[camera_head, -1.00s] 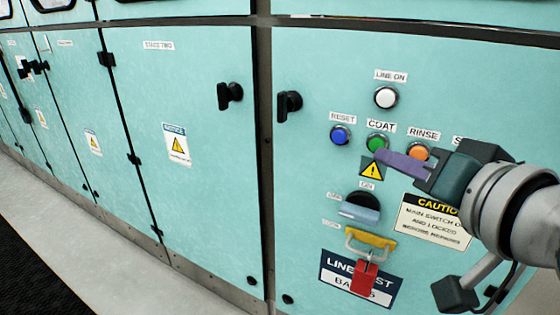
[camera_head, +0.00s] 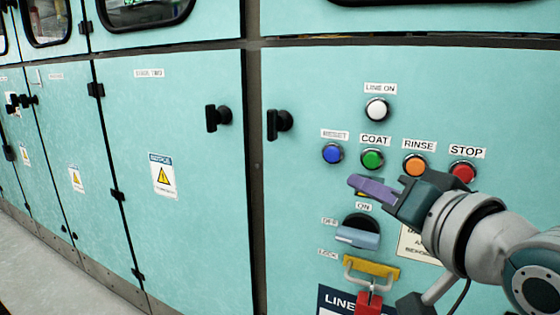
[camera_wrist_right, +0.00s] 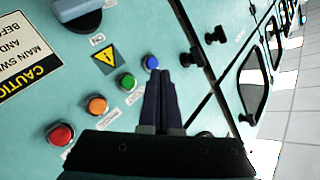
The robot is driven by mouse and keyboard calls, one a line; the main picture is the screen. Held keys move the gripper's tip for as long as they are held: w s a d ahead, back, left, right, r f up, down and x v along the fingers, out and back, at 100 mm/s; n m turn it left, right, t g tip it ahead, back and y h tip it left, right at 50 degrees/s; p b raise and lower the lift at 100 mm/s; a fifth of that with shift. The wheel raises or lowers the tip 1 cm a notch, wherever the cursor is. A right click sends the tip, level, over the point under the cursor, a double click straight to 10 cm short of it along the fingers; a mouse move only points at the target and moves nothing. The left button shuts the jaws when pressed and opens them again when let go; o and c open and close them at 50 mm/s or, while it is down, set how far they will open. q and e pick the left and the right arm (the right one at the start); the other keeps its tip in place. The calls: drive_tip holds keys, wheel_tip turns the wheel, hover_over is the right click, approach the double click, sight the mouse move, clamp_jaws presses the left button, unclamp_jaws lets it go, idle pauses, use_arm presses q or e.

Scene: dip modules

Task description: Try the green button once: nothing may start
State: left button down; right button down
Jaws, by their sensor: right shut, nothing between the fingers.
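The green button (camera_head: 372,159) sits under the COAT label on the teal panel, between the blue RESET button (camera_head: 332,153) and the orange RINSE button (camera_head: 414,165). My right gripper (camera_head: 356,183) is shut and empty, its purple fingertips just below the green button in the head view and apart from it. In the right wrist view the green button (camera_wrist_right: 127,82) is left of the shut fingers (camera_wrist_right: 162,78), with the blue button (camera_wrist_right: 151,62) by their tips. The white LINE ON lamp (camera_head: 377,109) looks unlit. My left gripper is not in view.
A red STOP button (camera_head: 463,172) is at the right. Below are a rotary switch (camera_head: 358,236), a yellow hasp (camera_head: 371,267) and a red padlock (camera_head: 369,303). Black door handles (camera_head: 279,124) stick out at the left. A warning sign is partly hidden behind my gripper.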

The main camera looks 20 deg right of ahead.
sight(375, 166)
drive_tip(key=shift+w+d+b, duration=0.6)
drive_tip(key=shift+w+d, duration=0.6)
drive_tip(key=shift+d, duration=0.2)
drive_tip(key=shift+w+d+b, duration=0.6)
drive_tip(key=shift+w+d, duration=0.6)
drive_tip(key=shift+d, duration=0.2)
drive_tip(key=shift+w+d, duration=0.3)
